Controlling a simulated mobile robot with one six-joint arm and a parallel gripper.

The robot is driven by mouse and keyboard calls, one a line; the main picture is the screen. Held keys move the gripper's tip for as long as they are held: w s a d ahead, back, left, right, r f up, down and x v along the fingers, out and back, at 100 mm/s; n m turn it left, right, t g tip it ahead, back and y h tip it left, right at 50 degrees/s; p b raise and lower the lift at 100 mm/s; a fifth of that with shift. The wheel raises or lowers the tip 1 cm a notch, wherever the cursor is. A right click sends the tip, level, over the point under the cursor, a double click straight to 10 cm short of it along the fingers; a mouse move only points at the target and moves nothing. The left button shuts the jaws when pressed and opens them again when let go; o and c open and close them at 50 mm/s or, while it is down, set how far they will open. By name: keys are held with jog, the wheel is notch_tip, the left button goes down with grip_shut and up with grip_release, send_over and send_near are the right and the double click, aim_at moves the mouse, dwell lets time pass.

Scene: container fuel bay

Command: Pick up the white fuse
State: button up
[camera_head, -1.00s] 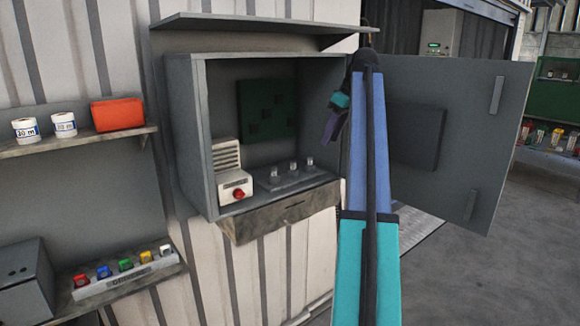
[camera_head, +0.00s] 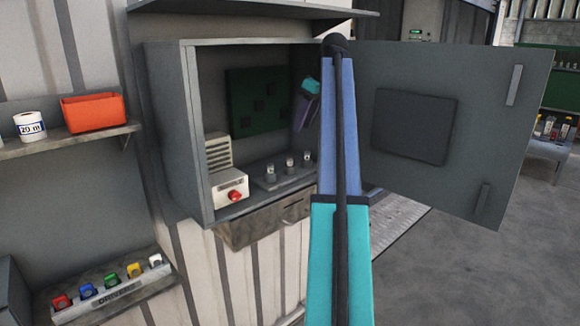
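I cannot tell for sure which thing is the white fuse. A small white-topped piece (camera_head: 156,261) stands at the right end of a coloured row in the grey rack (camera_head: 118,300) at lower left. Several small pale upright pieces (camera_head: 290,165) stand on a grey strip inside the open wall cabinet (camera_head: 168,130). My gripper (camera_head: 306,110), teal and purple, is partly hidden behind my arm. It is in front of or inside the cabinet's upper right, apart from the rack and above the pale pieces. Its fingers are too small to read.
The cabinet door (camera_head: 440,190) stands open to the right. A white box with a red button (camera_head: 234,195) sits inside the cabinet, below a green board (camera_head: 255,100). A shelf (camera_head: 60,145) at left holds an orange bin (camera_head: 95,113) and a white roll (camera_head: 29,126).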

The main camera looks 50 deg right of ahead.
jog(key=shift+s+d, duration=0.1)
jog(key=p, duration=0.2)
send_over(290, 158)
jog(key=s, duration=0.2)
notch_tip(290, 158, down, 8)
jog(key=shift+s+d, duration=0.15)
jog(key=shift+d, duration=0.2)
jog(key=shift+p+x, duration=1.5)
jog(key=shift+x, duration=1.1)
jog(key=shift+c, duration=0.4)
grip_shut()
